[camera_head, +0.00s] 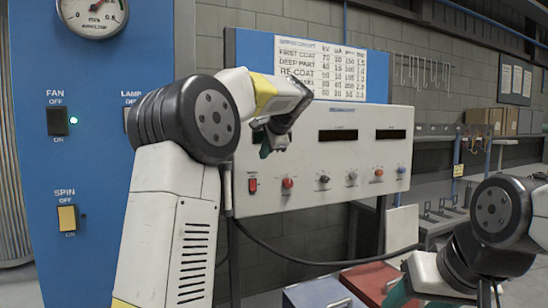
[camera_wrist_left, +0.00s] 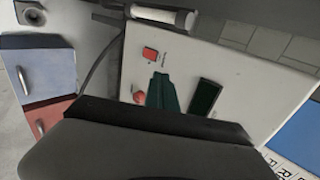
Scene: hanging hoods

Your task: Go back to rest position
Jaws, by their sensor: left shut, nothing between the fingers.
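My left gripper (camera_head: 276,138) is in front of the upper left part of the white control panel (camera_head: 330,185). Its green fingertips point down and are shut, with nothing seen between them. The left wrist view shows the green fingers (camera_wrist_left: 163,93) close together over the panel face, between a red knob and a dark display. Whether they touch the panel I cannot tell. My right arm (camera_head: 495,215) is at the lower right; green parts of its gripper (camera_head: 400,294) show at the bottom edge, mostly cut off.
A blue cabinet (camera_head: 85,130) with FAN, LAMP and SPIN switches stands left. The panel carries a red switch (camera_head: 252,185) and several knobs. A blue box (camera_head: 318,295) and a red box (camera_head: 372,279) stand below. A workbench (camera_head: 440,225) is behind at right.

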